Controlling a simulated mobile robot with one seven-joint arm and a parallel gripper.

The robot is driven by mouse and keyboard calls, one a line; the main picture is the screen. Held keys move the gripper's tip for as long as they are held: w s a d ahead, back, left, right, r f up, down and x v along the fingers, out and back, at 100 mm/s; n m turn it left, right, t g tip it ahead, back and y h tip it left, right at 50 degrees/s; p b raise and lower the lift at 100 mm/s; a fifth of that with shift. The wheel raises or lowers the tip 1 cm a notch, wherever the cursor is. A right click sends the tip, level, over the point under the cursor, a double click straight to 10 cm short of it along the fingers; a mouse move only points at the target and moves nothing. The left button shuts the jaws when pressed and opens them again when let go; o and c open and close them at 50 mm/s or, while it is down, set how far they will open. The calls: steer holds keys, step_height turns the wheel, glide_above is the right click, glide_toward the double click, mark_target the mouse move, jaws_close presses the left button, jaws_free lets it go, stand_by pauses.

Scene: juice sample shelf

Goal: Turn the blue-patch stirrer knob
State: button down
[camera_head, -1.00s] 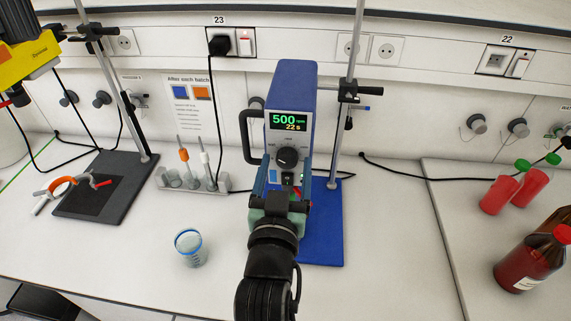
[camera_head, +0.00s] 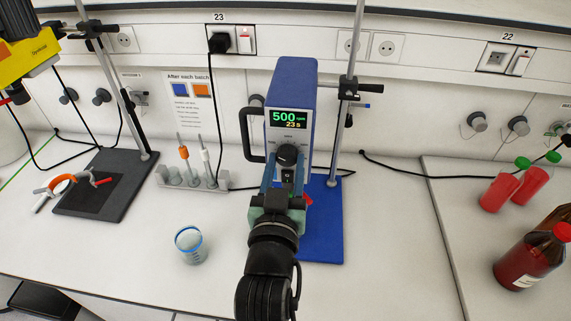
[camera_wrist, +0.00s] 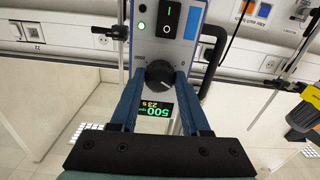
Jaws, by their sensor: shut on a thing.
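The blue stirrer (camera_head: 296,80) stands on a blue base plate (camera_head: 322,235). Its lit display (camera_head: 287,118) reads 500 rpm and 23 s. The dark round stirrer knob (camera_head: 287,155) is below the display. My gripper (camera_head: 284,166) reaches up to it from below, with one finger on each side. In the wrist view, which is upside down to the stirrer, the fingertips are closed on the sides of the knob (camera_wrist: 159,73). The power switch (camera_wrist: 168,18) and a green light (camera_wrist: 141,25) are on the same front panel, clear of the fingers.
A beaker (camera_head: 189,245) stands left of my arm. A rack with electrodes (camera_head: 190,178) is behind it. A stand with a dark plate (camera_head: 105,210) is at left. Red bottles (camera_head: 535,262) are at right. A handle (camera_head: 251,135) juts from the stirrer's left side.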

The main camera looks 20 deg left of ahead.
steer(key=n, duration=0.6)
steer(key=shift+p, duration=0.3)
steer(key=shift+d+n+p, duration=0.1)
steer(key=shift+n+p, duration=0.35)
steer(key=shift+n, duration=2.25)
steer(key=shift+c, duration=1.8)
jaws_free()
steer(key=shift+s+d+f+b, duration=0.15)
steer(key=shift+s+b, duration=0.15)
steer(key=shift+s, duration=0.3)
steer(key=b+v, duration=0.4)
steer(key=v, duration=0.7)
steer(key=shift+s, duration=0.35)
